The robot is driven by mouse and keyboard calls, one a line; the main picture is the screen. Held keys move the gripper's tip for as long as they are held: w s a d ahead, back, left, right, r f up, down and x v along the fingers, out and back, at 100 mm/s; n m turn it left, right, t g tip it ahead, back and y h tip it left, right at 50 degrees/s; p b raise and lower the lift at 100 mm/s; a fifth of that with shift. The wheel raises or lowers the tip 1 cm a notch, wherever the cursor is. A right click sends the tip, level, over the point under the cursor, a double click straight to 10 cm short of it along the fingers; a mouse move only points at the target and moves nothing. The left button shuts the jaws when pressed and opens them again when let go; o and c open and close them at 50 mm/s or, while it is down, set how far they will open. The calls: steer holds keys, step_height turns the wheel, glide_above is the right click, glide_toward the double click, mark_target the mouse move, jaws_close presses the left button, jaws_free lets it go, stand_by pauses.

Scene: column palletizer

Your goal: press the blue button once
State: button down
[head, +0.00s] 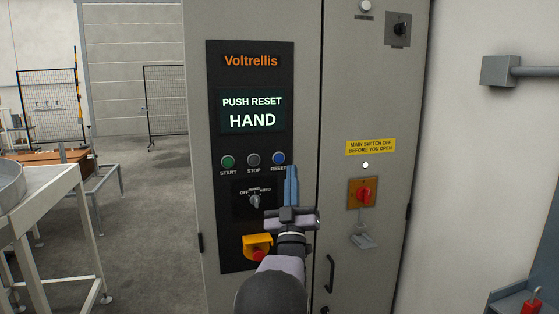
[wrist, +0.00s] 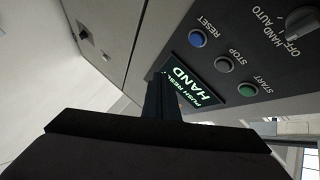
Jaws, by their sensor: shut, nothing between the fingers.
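The blue button (head: 279,158), labelled RESET, is at the right end of a row of three on the black panel of a grey cabinet. It also shows in the wrist view (wrist: 197,38), uncovered. The green START button (head: 228,161) and grey STOP button (head: 253,159) are to its left. The display (head: 252,111) above reads "PUSH RESET HAND". My gripper (head: 291,170) is shut and empty, its blue fingers pointing up. In the head view its tips appear just below and right of the blue button. I cannot tell the exact gap to the panel.
Below the buttons are a rotary selector (head: 254,201) and a red emergency stop on a yellow housing (head: 257,246), partly behind my arm. A red main switch (head: 363,194) and a door handle (head: 330,272) are to the right. A table (head: 45,205) stands at left.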

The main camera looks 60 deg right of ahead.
mark_target(279, 159)
steer(key=shift+w+d, duration=0.1)
steer(key=shift+w+d+p, duration=1.7)
steer(key=shift+w+d, duration=1.35)
steer(key=shift+w+d+f+b, duration=0.15)
steer(key=shift+b, duration=0.25)
steer(key=shift+w+d, duration=0.15)
steer(key=shift+w+d+b, duration=0.25)
steer(key=shift+b, duration=0.1)
stand_by(1.0)
steer(key=shift+s+a+b, duration=0.15)
steer(key=shift+b, duration=0.3)
steer(key=shift+s+a+b, duration=0.4)
steer(key=shift+b, duration=0.3)
